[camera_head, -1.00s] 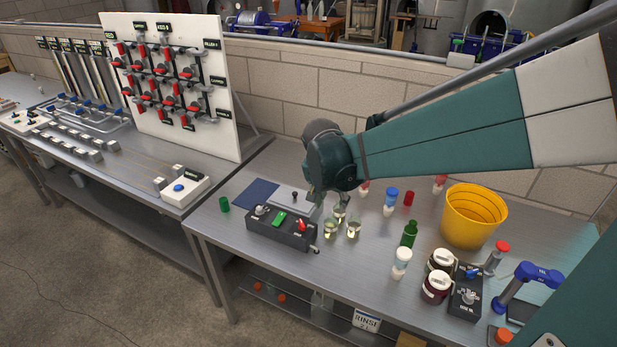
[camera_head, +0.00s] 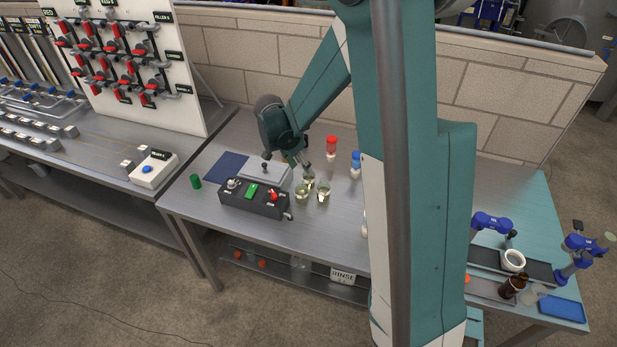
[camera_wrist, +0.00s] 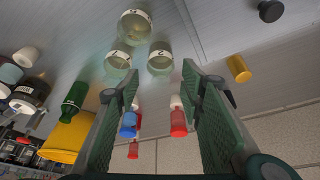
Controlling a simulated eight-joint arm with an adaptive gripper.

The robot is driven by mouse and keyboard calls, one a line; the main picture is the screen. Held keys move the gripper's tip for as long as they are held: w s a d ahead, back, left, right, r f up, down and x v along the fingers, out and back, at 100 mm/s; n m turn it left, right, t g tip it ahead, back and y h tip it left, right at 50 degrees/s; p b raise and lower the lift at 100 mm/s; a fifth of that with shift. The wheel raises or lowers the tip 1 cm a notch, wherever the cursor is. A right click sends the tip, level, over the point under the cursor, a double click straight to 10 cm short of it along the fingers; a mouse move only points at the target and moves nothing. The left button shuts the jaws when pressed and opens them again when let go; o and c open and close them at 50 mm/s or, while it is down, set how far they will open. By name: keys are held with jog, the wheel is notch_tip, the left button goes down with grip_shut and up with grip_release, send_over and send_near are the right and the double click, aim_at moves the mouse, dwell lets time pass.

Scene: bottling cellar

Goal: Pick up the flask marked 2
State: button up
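Three small clear flasks stand close together on the steel bench. In the wrist view one flask (camera_wrist: 135,27) is farther up, with a left flask (camera_wrist: 117,62) and a right flask (camera_wrist: 160,62) below it. Each has a dark mark on a pale label; the marks are too small to read surely. The head view shows a left flask (camera_head: 302,193), a right flask (camera_head: 323,192) and one behind, partly hidden. My gripper (camera_wrist: 158,82) is open and empty, its fingers pointing toward the flasks, which lie beyond the tips. In the head view my gripper (camera_head: 306,170) is just above the rear flask.
A black control box (camera_head: 253,199) stands left of the flasks. A red-capped container (camera_head: 331,147) and a blue-capped one (camera_head: 355,163) stand behind right. The wrist view shows a green bottle (camera_wrist: 73,97) and a yellow bucket (camera_wrist: 66,138). My arm covers the bench's right part.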

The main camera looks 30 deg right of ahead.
aim_at(305, 174)
jog(key=shift+w+d+f+m, duration=0.25)
jog(key=shift+w+f+m, duration=0.15)
jog(key=shift+f, duration=0.25)
jog(key=shift+x, duration=1.3)
jog(key=shift+s, duration=0.1)
jog(key=shift+s+b+x, duration=0.15)
jog(key=shift+x, duration=1.15)
jog(key=shift+s+b+x, duration=0.1)
jog(key=shift+b+x, duration=0.05)
jog(key=shift+x, duration=1.15)
jog(key=shift+c, duration=0.3)
jog(key=c, duration=0.7)
